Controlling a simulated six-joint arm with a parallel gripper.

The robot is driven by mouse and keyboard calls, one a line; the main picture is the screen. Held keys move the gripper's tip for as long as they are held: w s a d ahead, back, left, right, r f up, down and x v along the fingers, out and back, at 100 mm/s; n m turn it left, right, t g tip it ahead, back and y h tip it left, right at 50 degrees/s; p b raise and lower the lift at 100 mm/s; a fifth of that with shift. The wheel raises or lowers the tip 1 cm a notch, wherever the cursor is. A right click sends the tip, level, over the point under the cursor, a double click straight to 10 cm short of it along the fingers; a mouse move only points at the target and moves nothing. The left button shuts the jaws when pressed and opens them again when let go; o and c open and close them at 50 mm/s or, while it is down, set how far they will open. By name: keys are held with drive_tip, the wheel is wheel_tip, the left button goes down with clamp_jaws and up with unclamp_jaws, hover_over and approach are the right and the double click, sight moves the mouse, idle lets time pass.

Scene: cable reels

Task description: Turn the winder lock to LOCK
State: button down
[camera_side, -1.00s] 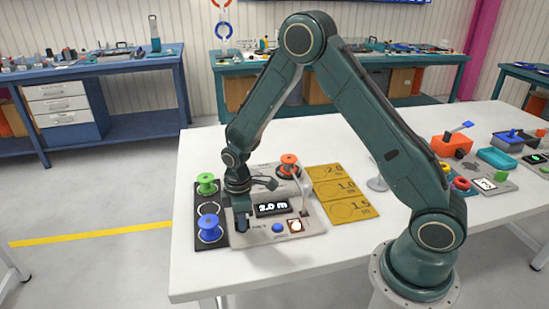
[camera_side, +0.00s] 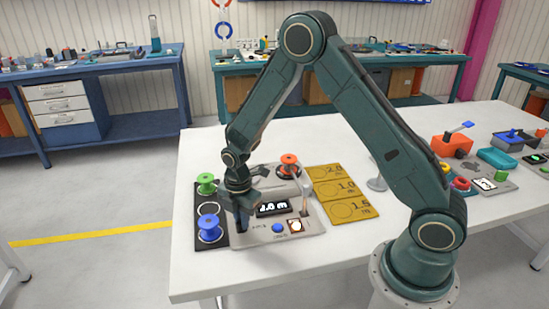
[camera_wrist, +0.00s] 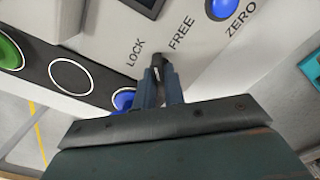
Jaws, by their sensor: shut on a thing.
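The winder panel (camera_side: 305,233) is a pale box on the white table, with a dark display (camera_side: 272,209). My gripper (camera_side: 242,225) is down at its front left part, and the fingers hide most of the winder lock from the side. In the wrist view my gripper (camera_wrist: 160,88) is shut on the small dark lock knob (camera_wrist: 157,60). The printed word LOCK (camera_wrist: 136,52) lies to the left of the knob and FREE (camera_wrist: 182,34) to its upper right. I cannot tell exactly where the knob points.
A blue ZERO button (camera_side: 278,228) and a lit square switch (camera_side: 296,226) sit right of my gripper. Green (camera_side: 206,184) and blue (camera_side: 209,228) spools stand on a black rack at left. An orange spool (camera_side: 289,163) is at the back. Yellow length plates (camera_side: 345,190) lie to the right.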

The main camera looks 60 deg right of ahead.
drive_tip(key=shift+n, duration=4.9)
drive_tip(key=c, duration=1.5)
unclamp_jaws()
drive_tip(key=shift+r, duration=0.1)
drive_tip(key=shift+r, duration=3.45)
